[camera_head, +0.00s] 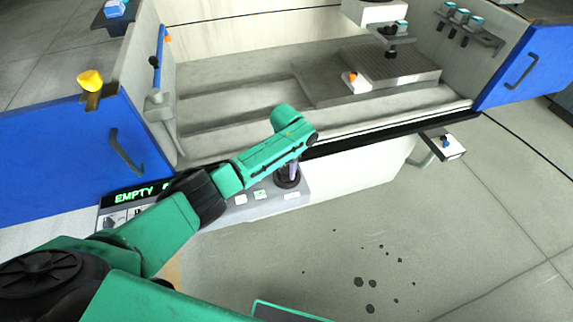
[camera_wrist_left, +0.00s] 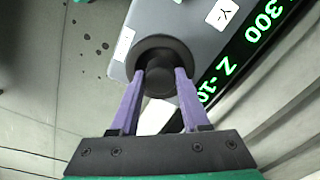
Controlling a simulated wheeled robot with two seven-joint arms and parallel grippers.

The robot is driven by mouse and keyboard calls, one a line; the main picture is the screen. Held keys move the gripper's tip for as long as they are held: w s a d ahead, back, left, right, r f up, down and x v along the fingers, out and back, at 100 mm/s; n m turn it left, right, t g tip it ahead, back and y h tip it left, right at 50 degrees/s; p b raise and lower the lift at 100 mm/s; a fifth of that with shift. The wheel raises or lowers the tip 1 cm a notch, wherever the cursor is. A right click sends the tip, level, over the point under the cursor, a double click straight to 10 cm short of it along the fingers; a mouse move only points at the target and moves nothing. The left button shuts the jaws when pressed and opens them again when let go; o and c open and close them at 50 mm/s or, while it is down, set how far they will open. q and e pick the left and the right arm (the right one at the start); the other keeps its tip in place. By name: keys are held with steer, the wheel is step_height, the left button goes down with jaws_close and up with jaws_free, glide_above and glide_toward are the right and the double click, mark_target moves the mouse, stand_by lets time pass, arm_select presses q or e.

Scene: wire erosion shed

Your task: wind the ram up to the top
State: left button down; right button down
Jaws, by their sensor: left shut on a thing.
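A dark round knob (camera_head: 287,182) stands on the grey control panel (camera_head: 262,204) at the front of the machine. My left gripper (camera_head: 291,168) reaches down to it, and my green arm covers part of the panel. In the left wrist view, the two purple fingers of the gripper (camera_wrist_left: 160,78) are closed on the sides of the black knob (camera_wrist_left: 162,66). A white block (camera_head: 374,11), possibly the ram, is cut off at the top of the head view above the work table. A green-lettered display (camera_wrist_left: 240,62) reads "300" and "Z -10", partly cut off. My right gripper is out of view.
The tank holds a grey work table (camera_head: 388,67) with a small orange-tipped part (camera_head: 350,77). Blue doors stand open at left (camera_head: 60,140) and right (camera_head: 535,66). A small shelf (camera_head: 446,146) juts out at front right. Dark spots mark the floor.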

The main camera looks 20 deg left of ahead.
arm_select(q)
steer(key=n+p, duration=0.1)
steer(key=n, duration=0.1)
steer(key=n+p, duration=0.1)
steer(key=n, duration=0.1)
steer(key=shift+r+n, duration=0.2)
steer(key=shift+n, duration=0.1)
steer(key=n+p, duration=0.1)
steer(key=n, duration=0.3)
steer(key=shift+w+n, duration=0.1)
steer(key=shift+n, duration=0.2)
steer(key=n, duration=0.4)
steer(key=shift+p, duration=0.3)
steer(key=n, duration=1)
steer(key=shift+w, duration=0.1)
steer(key=n, duration=0.5)
steer(key=n+b, duration=0.1)
steer(key=n, duration=0.3)
steer(key=shift+n, duration=2.2)
steer(key=shift+b, duration=0.3)
